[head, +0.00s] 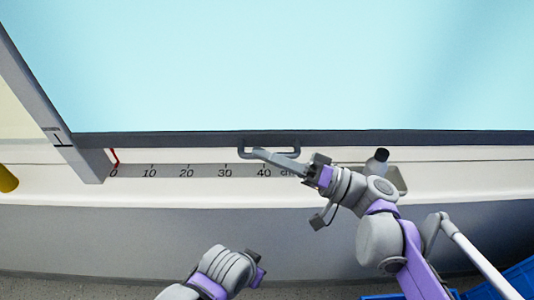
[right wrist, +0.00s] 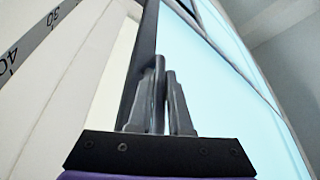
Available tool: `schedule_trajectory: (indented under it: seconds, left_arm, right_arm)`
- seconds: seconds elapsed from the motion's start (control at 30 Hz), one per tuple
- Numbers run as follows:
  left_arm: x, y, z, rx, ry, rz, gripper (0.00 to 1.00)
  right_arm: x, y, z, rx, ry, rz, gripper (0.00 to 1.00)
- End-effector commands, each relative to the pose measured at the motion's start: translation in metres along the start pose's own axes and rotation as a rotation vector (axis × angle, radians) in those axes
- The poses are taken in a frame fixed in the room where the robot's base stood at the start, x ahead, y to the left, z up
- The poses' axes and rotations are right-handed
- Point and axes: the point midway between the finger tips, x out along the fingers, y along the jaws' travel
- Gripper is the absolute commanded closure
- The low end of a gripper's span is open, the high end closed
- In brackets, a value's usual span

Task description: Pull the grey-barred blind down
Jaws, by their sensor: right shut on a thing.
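The pale blue blind (head: 290,65) fills the upper part of the head view. Its dark grey bottom bar (head: 180,139) runs level just above the white sill, with a grey loop handle (head: 294,150) under it. My right gripper (head: 258,153) is at this handle with its fingers shut on it. In the right wrist view its two fingers (right wrist: 165,75) are close together beside the dark bar (right wrist: 143,50), and the gripped part is mostly hidden. My left gripper (head: 258,268) is low in the head view, away from the blind; its jaw opening is unclear.
A grey scale in cm (head: 188,171) lies along the white sill (head: 60,180), with a red mark (head: 114,157) by its zero. A light grey side frame (head: 45,115) stands at left. A yellow object (head: 8,180) is at the left edge, and a blue object (head: 520,275) at lower right.

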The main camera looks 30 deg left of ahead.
Motion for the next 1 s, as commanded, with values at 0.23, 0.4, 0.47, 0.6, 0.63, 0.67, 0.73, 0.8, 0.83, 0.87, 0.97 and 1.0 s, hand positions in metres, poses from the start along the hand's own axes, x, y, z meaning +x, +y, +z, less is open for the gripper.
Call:
schedule_trajectory:
  seconds: [0.23, 0.4, 0.47, 0.6, 0.63, 0.67, 0.73, 0.8, 0.83, 0.87, 0.97, 1.0]
  left_arm:
    - [0.001, 0.0, 0.0, 0.0, 0.0, 0.0, 1.0]
    - [0.001, 0.0, 0.0, 0.0, 0.0, 0.0, 1.0]
    - [0.001, 0.0, 0.0, 0.0, 0.0, 0.0, 1.0]
    - [0.0, 0.0, 0.0, 0.0, 0.0, 0.0, 1.0]
    - [-0.001, 0.0, 0.0, 0.0, 0.0, 0.0, 1.0]
    - [-0.001, 0.0, 0.0, 0.0, 0.0, 0.0, 1.0]
    - [-0.003, 0.0, -0.001, 0.0, 0.001, 0.0, 1.0]
    - [-0.004, 0.0, -0.001, 0.0, 0.001, 0.0, 1.0]
    - [-0.004, 0.0, -0.001, 0.0, 0.001, 0.0, 1.0]
    - [-0.005, 0.0, -0.002, 0.0, 0.002, 0.0, 1.0]
    - [-0.006, 0.0, -0.002, 0.0, 0.002, 0.0, 1.0]
    - [-0.006, 0.0, -0.002, 0.0, 0.002, 0.0, 1.0]
  right_arm:
    - [-0.001, 0.004, 0.003, -0.001, -0.006, 0.009, 0.53]
    - [-0.001, 0.003, 0.002, -0.001, -0.005, 0.007, 0.53]
    - [-0.001, 0.003, 0.002, -0.001, -0.005, 0.007, 0.53]
    - [-0.011, 0.003, 0.001, -0.001, -0.002, 0.008, 0.53]
    - [-0.015, 0.003, 0.001, -0.002, -0.002, 0.009, 0.53]
    - [-0.019, 0.003, 0.001, -0.002, -0.002, 0.009, 0.53]
    - [-0.033, 0.002, 0.001, -0.002, -0.001, 0.01, 0.53]
    - [-0.048, 0.003, 0.001, -0.001, -0.001, 0.011, 0.53]
    - [-0.055, 0.003, 0.001, -0.001, -0.001, 0.011, 0.53]
    - [-0.061, 0.002, 0.001, -0.001, -0.001, 0.011, 0.53]
    - [-0.08, 0.003, 0.001, -0.002, -0.002, 0.01, 0.53]
    - [-0.086, 0.002, 0.001, -0.002, -0.002, 0.01, 0.53]
